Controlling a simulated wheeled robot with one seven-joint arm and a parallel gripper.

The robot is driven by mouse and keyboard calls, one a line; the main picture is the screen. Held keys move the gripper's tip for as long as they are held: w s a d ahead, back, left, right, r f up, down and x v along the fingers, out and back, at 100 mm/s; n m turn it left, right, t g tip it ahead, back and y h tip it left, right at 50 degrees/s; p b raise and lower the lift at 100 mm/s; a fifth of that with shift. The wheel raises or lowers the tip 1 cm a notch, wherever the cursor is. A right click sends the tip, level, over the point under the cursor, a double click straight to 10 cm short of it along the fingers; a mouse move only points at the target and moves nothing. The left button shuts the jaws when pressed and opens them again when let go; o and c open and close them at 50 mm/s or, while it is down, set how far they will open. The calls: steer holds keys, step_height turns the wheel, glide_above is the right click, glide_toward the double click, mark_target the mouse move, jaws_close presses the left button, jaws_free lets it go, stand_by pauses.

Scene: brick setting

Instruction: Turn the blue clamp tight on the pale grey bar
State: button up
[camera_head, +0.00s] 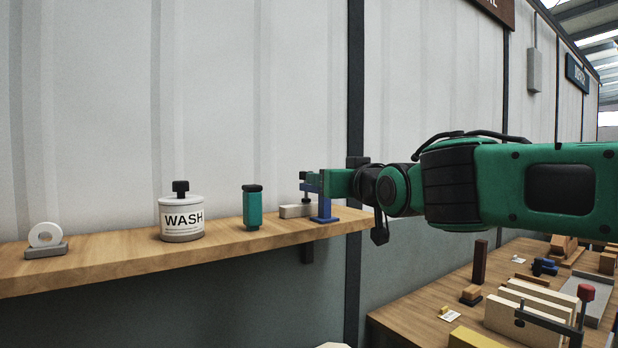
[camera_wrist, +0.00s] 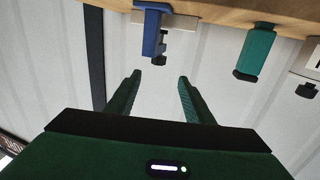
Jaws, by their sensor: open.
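The blue clamp (camera_head: 325,209) stands near the right end of the wooden shelf, at the right end of the pale grey bar (camera_head: 292,211). Its dark screw shows just left of its post. My gripper (camera_head: 306,181) comes in from the right at the clamp's top and partly hides it. In the wrist view, my gripper (camera_wrist: 160,77) is open with nothing between its green fingers. There the clamp (camera_wrist: 151,38) and part of the bar (camera_wrist: 187,22) lie beyond the fingertips. I cannot tell whether a finger touches the clamp.
On the shelf (camera_head: 110,254) stand a green canister (camera_head: 252,208), a white WASH pot (camera_head: 182,219) and a white ring on a grey base (camera_head: 47,237). The wall (camera_head: 260,90) is close behind. A lower bench (camera_head: 410,315) with blocks stands at right.

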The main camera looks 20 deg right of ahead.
steer(key=w+y, duration=0.1)
steer(key=w, duration=0.4)
steer(key=w+n+y, duration=0.1)
steer(key=w, duration=0.4)
steer(key=w+n+y, duration=0.1)
steer(key=w, duration=0.4)
steer(key=shift+w+a+r, duration=0.15)
steer(key=shift+w+a, duration=0.15)
steer(key=shift+a, duration=0.05)
steer(key=c, duration=1.1)
